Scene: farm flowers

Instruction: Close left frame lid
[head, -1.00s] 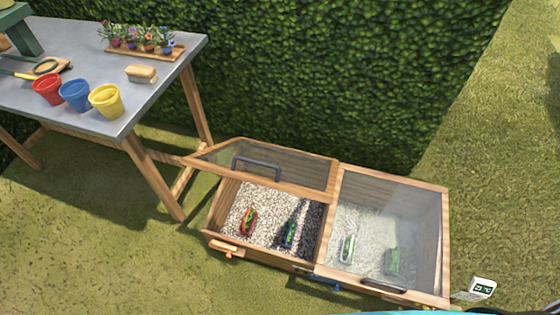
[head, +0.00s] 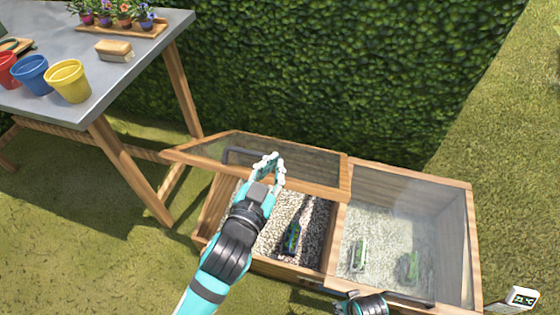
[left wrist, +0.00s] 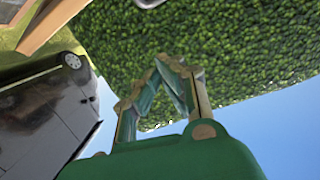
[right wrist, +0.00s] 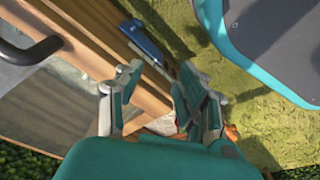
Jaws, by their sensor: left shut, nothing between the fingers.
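The left frame lid (head: 318,166), glass in a wooden rim with a dark handle (head: 232,154), stands tilted open over the left cold frame box (head: 212,210). My left gripper (head: 272,160) is shut and empty. It appears in front of the lid near the handle; I cannot tell whether it touches. Its fingertips also meet in the left wrist view (left wrist: 165,62), against hedge and sky. My left arm hides part of the left box. My right gripper (right wrist: 160,75) is open and empty by the front edge of the frame; only its wrist shows at the bottom of the head view.
The right frame lid (head: 408,190) lies closed, with its handle (right wrist: 32,50) at the front. A blue latch (right wrist: 143,40) sits on the front edge. A work table (head: 95,85) with pots stands at the left, a hedge (head: 330,80) behind.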

